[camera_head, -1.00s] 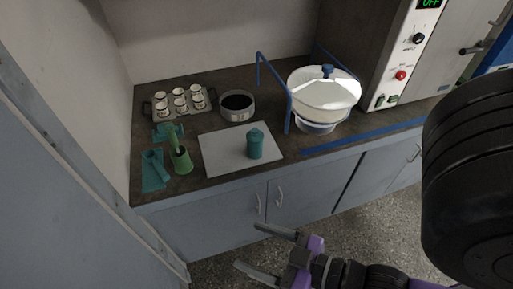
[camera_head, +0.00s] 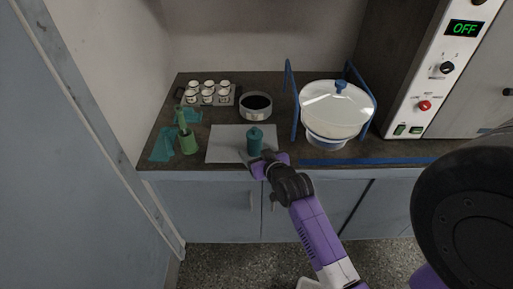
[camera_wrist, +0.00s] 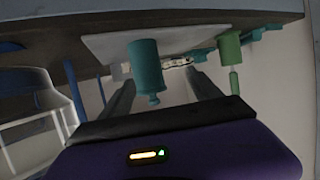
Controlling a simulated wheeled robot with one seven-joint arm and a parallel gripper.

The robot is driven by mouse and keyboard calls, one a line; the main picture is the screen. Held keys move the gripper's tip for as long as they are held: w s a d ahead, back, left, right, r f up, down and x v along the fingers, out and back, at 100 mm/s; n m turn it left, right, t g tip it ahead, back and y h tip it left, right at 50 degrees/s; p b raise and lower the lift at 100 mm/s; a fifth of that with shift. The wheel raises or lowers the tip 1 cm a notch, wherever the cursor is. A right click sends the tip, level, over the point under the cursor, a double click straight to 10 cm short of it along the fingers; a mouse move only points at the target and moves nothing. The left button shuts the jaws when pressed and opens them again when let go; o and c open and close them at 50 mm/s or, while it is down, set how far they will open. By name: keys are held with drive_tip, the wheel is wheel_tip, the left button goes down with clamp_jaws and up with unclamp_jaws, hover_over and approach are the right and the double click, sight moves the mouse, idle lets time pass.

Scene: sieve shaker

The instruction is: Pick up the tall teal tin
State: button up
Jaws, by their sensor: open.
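The tall teal tin (camera_head: 255,139) stands upright on a pale mat (camera_head: 226,146) near the counter's front edge. It has a small knobbed lid. My gripper (camera_head: 252,160) is at the front edge of the mat, just in front of the tin, with its jaws open. In the wrist view, which looks upside down, the tin (camera_wrist: 146,66) shows between the two grey fingers of my gripper (camera_wrist: 160,88), closer to the left one. I cannot tell how far between the fingertips it stands.
A green cup (camera_head: 188,144) with a brush and teal cloths (camera_head: 163,146) lie left of the mat. Behind are a tray of white cups (camera_head: 209,93) and a dark-filled pot (camera_head: 256,105). A large white lidded bowl (camera_head: 336,109) in a blue frame stands right.

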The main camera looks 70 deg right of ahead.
drive_tip(key=d, duration=0.3)
drive_tip(key=shift+w, duration=0.3)
drive_tip(key=shift+g, duration=0.3)
drive_tip(key=shift+d+p+x, duration=0.2)
drive_tip(key=shift+p+x, duration=0.35)
drive_tip(key=shift+x, duration=3.2)
drive_tip(key=shift+s+r, duration=0.1)
drive_tip(key=shift+s, duration=0.05)
drive_tip(key=shift+c, duration=0.2)
drive_tip(key=c, duration=1.4)
